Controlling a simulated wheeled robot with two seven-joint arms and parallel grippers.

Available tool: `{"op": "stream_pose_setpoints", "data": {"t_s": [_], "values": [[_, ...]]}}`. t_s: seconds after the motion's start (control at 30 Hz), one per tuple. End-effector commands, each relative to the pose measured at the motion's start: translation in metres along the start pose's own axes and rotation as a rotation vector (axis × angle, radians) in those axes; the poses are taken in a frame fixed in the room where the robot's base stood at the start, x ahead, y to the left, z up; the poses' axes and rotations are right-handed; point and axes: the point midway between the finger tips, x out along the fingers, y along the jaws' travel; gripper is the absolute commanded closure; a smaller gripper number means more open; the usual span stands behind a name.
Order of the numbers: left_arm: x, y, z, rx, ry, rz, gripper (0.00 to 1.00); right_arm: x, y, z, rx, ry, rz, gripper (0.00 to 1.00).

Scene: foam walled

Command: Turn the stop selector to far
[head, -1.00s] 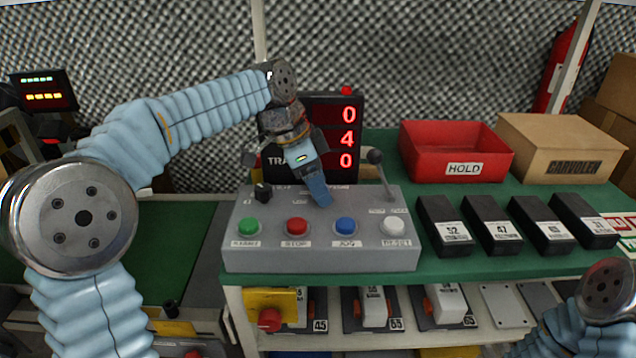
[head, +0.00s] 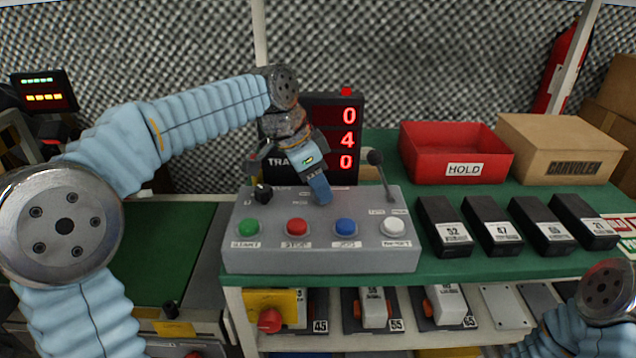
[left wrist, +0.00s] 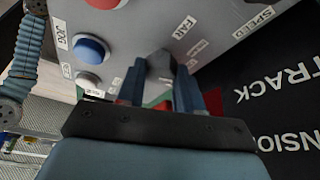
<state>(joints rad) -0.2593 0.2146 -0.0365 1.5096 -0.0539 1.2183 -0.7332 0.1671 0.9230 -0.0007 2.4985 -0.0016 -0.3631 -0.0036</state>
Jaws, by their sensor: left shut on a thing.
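The grey control box (head: 320,258) stands on the green bench top. My left gripper (head: 321,197) points down at the box's top, behind the blue button (head: 345,227), and hides the stop selector in the head view. In the left wrist view its two blue fingers (left wrist: 159,78) are shut on a greyish part between them, the stop selector (left wrist: 160,68), mostly hidden. The FAR label (left wrist: 185,27) is on the panel beyond the fingers. Which mark the selector points at cannot be told. My right gripper is out of view.
A black knob (head: 263,192) is left of the gripper and a ball-topped lever (head: 383,170) right. Green, red and white buttons line the front. A display (head: 335,140) stands close behind. A red HOLD bin (head: 455,150) and several black blocks are to the right.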

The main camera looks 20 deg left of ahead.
Motion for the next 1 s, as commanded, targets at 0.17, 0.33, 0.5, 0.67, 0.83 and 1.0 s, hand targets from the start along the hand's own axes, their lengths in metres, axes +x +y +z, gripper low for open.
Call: {"op": "stream_pose_setpoints", "data": {"t_s": [0.17, 0.33, 0.5, 0.67, 0.83, 1.0], "values": [[-0.0007, 0.0021, -0.0007, -0.144, 0.005, -0.059, 0.95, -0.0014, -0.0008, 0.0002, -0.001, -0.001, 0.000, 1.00], [-0.0008, 0.0031, -0.0008, -0.292, 0.009, -0.121, 0.95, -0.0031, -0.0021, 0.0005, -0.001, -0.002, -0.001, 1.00], [-0.0004, 0.0037, -0.0012, -0.440, 0.012, -0.183, 0.95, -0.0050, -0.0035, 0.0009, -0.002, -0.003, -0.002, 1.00], [-0.0002, 0.0042, -0.0017, -0.580, 0.018, -0.241, 0.95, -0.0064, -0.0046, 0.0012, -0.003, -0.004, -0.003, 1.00], [0.0003, 0.0046, -0.0021, -0.729, 0.022, -0.304, 0.95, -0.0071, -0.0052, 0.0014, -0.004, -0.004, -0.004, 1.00], [0.0007, 0.0051, -0.0025, -0.877, 0.026, -0.365, 0.95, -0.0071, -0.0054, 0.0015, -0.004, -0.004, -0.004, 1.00]]}}
